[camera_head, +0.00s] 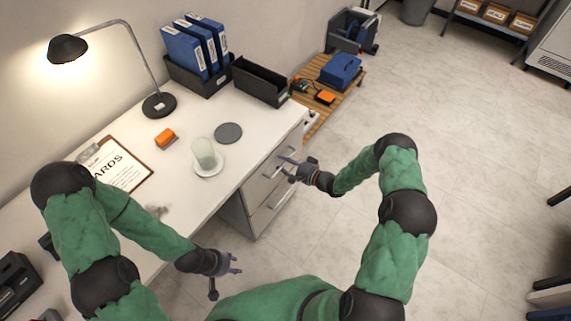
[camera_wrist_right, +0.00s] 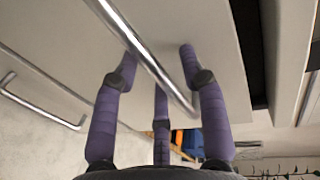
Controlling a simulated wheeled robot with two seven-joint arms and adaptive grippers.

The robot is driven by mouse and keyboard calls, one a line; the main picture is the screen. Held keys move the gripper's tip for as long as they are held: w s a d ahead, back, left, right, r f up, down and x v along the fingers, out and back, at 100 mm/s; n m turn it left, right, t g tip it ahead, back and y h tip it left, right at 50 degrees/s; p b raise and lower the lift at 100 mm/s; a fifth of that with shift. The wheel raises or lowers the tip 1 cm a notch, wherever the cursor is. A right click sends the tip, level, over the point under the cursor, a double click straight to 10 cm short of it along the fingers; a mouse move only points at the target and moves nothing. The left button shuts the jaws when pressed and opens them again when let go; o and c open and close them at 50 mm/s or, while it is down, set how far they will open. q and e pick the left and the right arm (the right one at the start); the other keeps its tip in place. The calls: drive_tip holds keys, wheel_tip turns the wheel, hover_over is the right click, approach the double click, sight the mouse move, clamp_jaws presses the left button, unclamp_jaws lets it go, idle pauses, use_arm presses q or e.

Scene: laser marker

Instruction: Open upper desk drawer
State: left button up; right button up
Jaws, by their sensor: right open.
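The white desk's drawer unit has an upper drawer (camera_head: 265,178) and a lower drawer (camera_head: 270,206), both with metal bar handles. My right gripper (camera_head: 287,167) is at the upper drawer's front. In the right wrist view, its open purple fingers (camera_wrist_right: 158,75) lie on either side of the upper handle (camera_wrist_right: 150,62), which runs diagonally between them. I cannot tell whether any finger touches it. A dark gap (camera_wrist_right: 249,45) shows beside the upper drawer front's edge. The lower handle (camera_wrist_right: 38,104) is at the left there. My left gripper (camera_head: 236,265) is open and empty near the desk's front edge.

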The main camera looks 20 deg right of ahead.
clamp_jaws()
drive_tip(key=f+p+v, duration=0.1)
drive_tip(key=f+v, duration=0.2)
drive_tip(key=v, duration=1.1)
drive_tip(key=s+f+p+v, duration=0.1)
drive_tip(key=f+v, duration=0.2)
drive_tip(key=v, duration=1.1)
drive_tip(key=shift+s+d, duration=0.25)
drive_tip(key=shift+d, duration=0.2)
